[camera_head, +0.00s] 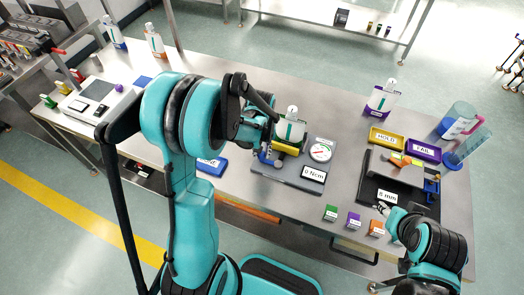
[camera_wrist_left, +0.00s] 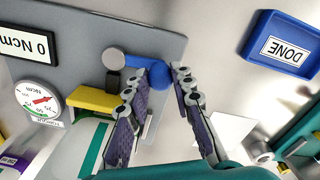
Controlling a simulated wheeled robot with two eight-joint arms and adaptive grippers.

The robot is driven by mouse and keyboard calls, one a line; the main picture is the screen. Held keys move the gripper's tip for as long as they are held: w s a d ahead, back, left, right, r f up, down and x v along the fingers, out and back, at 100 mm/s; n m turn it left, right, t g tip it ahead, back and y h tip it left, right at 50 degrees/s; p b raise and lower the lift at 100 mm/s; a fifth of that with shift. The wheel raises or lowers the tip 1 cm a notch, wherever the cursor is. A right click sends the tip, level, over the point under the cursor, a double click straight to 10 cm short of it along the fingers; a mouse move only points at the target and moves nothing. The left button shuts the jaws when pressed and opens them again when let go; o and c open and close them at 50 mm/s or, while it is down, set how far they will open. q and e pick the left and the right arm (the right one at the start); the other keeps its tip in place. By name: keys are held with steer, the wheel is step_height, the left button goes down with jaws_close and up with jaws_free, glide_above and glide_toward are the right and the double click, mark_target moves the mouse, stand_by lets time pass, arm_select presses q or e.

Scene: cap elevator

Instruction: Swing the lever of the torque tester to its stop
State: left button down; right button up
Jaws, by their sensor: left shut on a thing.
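The torque tester is a grey plate (camera_head: 275,172) with a round dial (camera_head: 320,151), a "0 Ncm" display (camera_head: 313,175) and a yellow clamp (camera_head: 287,148) around a white bottle (camera_head: 291,127) with a green label. In the left wrist view, its lever (camera_wrist_left: 140,64) has a blue arm ending in a round blue knob (camera_wrist_left: 160,76). My left gripper (camera_wrist_left: 162,75) has its fingertips on either side of this knob, shut on it. In the head view, my left gripper (camera_head: 267,152) partly hides the lever. My right gripper (camera_head: 386,209) is by the "6 mm" station; its fingers are unclear.
A blue "DONE" tray (camera_head: 212,165) lies left of the tester. Small coloured blocks (camera_head: 353,220) line the front edge.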

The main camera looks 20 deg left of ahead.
arm_select(q)
steer(key=s+n, duration=0.1)
steer(key=n, duration=0.2)
steer(key=shift+s+d+b, duration=0.25)
steer(key=shift+s+b, duration=0.1)
steer(key=n, duration=0.1)
steer(key=s+d+n, duration=0.1)
steer(key=shift+s+n, duration=0.15)
steer(key=shift+n, duration=0.25)
steer(key=n, duration=0.1)
steer(key=s+d+n+b, duration=0.1)
steer(key=n, duration=0.1)
steer(key=shift+s, duration=0.1)
steer(key=shift+s+d+n, duration=0.3)
steer(key=shift+d+n, duration=0.3)
steer(key=shift+n, duration=0.6)
steer(key=c, duration=1.3)
jaws_free()
